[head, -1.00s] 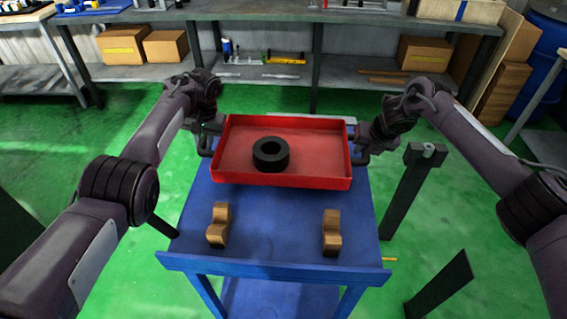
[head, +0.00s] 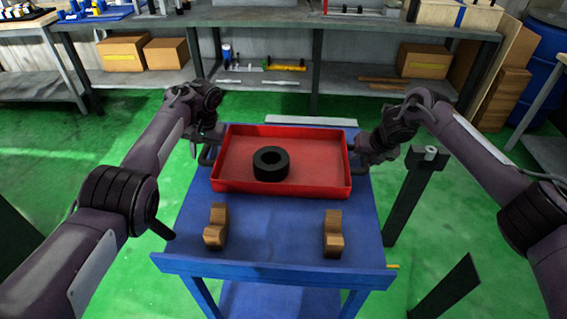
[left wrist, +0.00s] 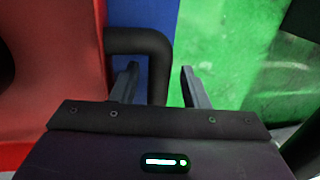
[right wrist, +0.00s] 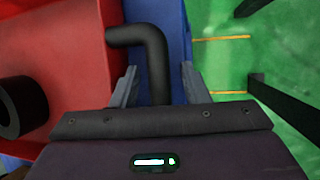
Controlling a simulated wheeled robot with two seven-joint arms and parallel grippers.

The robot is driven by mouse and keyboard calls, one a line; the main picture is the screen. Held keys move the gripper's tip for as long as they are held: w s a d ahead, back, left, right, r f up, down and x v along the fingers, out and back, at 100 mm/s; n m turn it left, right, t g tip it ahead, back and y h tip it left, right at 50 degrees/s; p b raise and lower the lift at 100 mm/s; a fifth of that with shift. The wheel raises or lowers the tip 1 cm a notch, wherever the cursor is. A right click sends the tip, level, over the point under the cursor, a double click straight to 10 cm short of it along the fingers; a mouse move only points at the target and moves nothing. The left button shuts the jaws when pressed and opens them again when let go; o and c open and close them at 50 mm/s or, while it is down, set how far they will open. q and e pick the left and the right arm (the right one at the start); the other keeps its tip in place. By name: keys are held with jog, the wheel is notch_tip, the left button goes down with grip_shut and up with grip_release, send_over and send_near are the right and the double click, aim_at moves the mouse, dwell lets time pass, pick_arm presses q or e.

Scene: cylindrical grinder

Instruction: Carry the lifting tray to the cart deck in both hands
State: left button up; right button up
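The red lifting tray (head: 226,183) rests on or just above the blue cart deck (head: 284,225), towards its far end; any gap beneath it cannot be told. A black ring (head: 271,164) lies inside the tray. My left gripper (head: 208,148) is open at the tray's left handle; in the left wrist view the black handle (left wrist: 152,45) runs between its spread fingers (left wrist: 162,86). My right gripper (head: 364,152) is open at the right handle; the right wrist view shows that handle (right wrist: 152,55) between its fingers (right wrist: 160,85).
Two wooden blocks (head: 216,228) (head: 333,235) stand on the near part of the deck. A dark post (head: 413,195) stands right of the cart. A workbench with shelves (head: 280,99) spans the back.

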pick_arm(q)
jog(key=shift+w, duration=0.15)
pick_arm(e)
jog(key=shift+w, duration=0.1)
pick_arm(q)
jog(key=shift+d+r, duration=0.15)
jog(key=shift+r, duration=0.2)
pick_arm(e)
jog(key=shift+f, duration=0.1)
jog(key=shift+r, duration=0.2)
pick_arm(q)
notch_tip(320, 180, up, 6)
jog(key=d, duration=0.1)
jog(key=shift+r, duration=0.25)
pick_arm(e)
jog(key=v, duration=1.1)
jog(key=shift+s+r, duration=0.25)
jog(key=shift+r, duration=0.05)
pick_arm(q)
jog(key=shift+d, duration=0.1)
